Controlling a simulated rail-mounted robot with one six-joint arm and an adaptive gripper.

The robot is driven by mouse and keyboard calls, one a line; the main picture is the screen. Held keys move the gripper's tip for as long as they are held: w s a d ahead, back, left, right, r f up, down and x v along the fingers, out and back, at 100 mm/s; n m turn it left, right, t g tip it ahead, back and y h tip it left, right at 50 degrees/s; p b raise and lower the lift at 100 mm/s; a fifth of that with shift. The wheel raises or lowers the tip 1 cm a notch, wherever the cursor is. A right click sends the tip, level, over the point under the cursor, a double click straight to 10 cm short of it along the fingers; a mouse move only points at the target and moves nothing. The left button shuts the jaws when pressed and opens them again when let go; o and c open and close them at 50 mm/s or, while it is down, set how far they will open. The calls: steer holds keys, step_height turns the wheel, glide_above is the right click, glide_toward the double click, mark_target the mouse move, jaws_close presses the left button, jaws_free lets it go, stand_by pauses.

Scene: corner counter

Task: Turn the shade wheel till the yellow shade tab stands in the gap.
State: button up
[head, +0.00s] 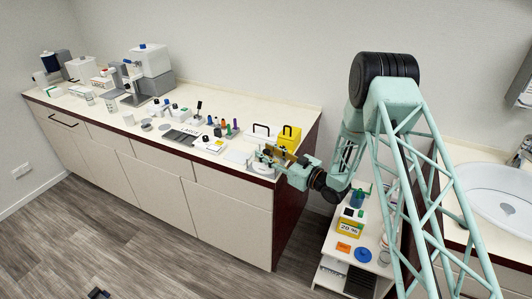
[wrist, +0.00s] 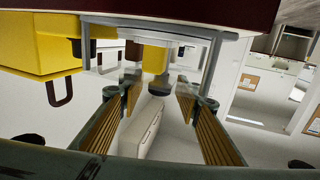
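My gripper (head: 272,154) is at the right end of the long counter, just in front of a yellow box. In the wrist view its two fingers with ribbed tan pads stand well apart, and I see nothing held between them (wrist: 160,100). Small pale and dark parts (head: 258,161) lie beside the gripper at the counter's end; they are too small to tell as a shade wheel. Beyond the fingers in the wrist view are a grey bracket (wrist: 225,48) and a yellow part (wrist: 154,58) above a dark round piece. I cannot make out the shade wheel, tab or gap for certain.
The yellow box (head: 290,137) with a dark handle stands close behind my gripper. Several bottles (head: 227,128) and a grey tray (head: 182,136) stand left along the counter. A white cart (head: 345,262) with small items is below right; a sink (head: 500,195) is farther right.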

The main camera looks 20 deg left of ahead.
steer(key=c, duration=0.9)
steer(key=shift+o, duration=0.2)
steer(key=shift+s+f+m+t+h+b, duration=0.1)
steer(key=shift+m+t+h+b, duration=0.3)
steer(key=shift+m+t+b, duration=0.35)
steer(key=m+t+h+b, duration=0.2)
steer(key=t+b, duration=0.1)
steer(key=t, duration=0.1)
steer(key=shift+m+h+b, duration=0.3)
steer(key=shift+m+b, duration=0.05)
steer(key=shift+b, duration=0.05)
steer(key=m+t+h+b, duration=0.2)
steer(key=h+b, duration=0.1)
steer(key=m+t+h+b, duration=0.3)
steer(key=h+b, duration=0.1)
steer(key=shift+m, duration=0.3)
steer(key=shift+m+t+h+b, duration=0.55)
steer(key=shift+m+h+b, duration=0.85)
steer(key=shift+h, duration=1.3)
steer(key=shift+d+m+g+h+p, duration=0.1)
steer(key=shift+m+g+h+p, duration=0.3)
steer(key=shift+m+h, duration=2.3)
steer(key=shift+r+h, duration=0.2)
steer(key=shift+h, duration=0.8)
